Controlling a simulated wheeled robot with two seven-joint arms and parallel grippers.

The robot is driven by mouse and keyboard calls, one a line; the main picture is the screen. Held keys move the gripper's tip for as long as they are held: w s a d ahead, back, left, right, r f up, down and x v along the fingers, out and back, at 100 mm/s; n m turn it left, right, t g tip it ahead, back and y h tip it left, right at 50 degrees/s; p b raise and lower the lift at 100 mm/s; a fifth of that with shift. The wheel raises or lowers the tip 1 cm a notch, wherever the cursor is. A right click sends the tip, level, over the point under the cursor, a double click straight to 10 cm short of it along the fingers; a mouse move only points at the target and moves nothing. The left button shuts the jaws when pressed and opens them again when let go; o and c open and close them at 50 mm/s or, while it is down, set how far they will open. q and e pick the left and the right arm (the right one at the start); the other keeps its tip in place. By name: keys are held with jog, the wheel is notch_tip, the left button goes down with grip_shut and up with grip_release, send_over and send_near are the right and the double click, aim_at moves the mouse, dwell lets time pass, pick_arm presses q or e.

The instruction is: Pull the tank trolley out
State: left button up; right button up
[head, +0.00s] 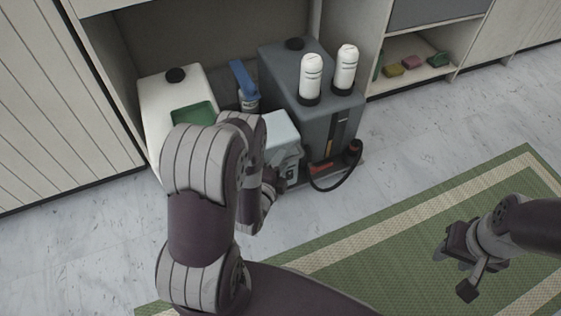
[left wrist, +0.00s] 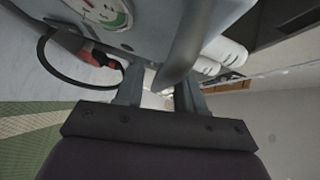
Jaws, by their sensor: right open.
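My left gripper (head: 271,187) is low in front of the box, partly hidden by my arm. In the left wrist view, its fingers (left wrist: 160,92) stand apart with a grey handle bar (left wrist: 187,45) running between them; whether they grip it is unclear. My right gripper (head: 455,274) is open and empty above the mat, away from the trolley.
A blue-topped bottle (head: 243,84) stands between the tanks. Two white cartridges (head: 311,75) top the grey tank. A black hose (head: 341,182) loops at its front. Cabinet walls flank the recess. A green mat (head: 400,240) lies on clear floor in front; a shelf with sponges (head: 412,62) is right.

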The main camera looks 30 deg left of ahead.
pick_arm(q)
jog(key=shift+s+r, duration=0.15)
jog(key=shift+s, duration=0.1)
jog(key=s+r+p, duration=0.1)
jog(key=s+p, duration=0.3)
jog(key=s, duration=0.8)
jog(key=shift+d+r+p, duration=0.3)
jog(key=shift+d+p, duration=0.1)
jog(key=shift+d, duration=0.05)
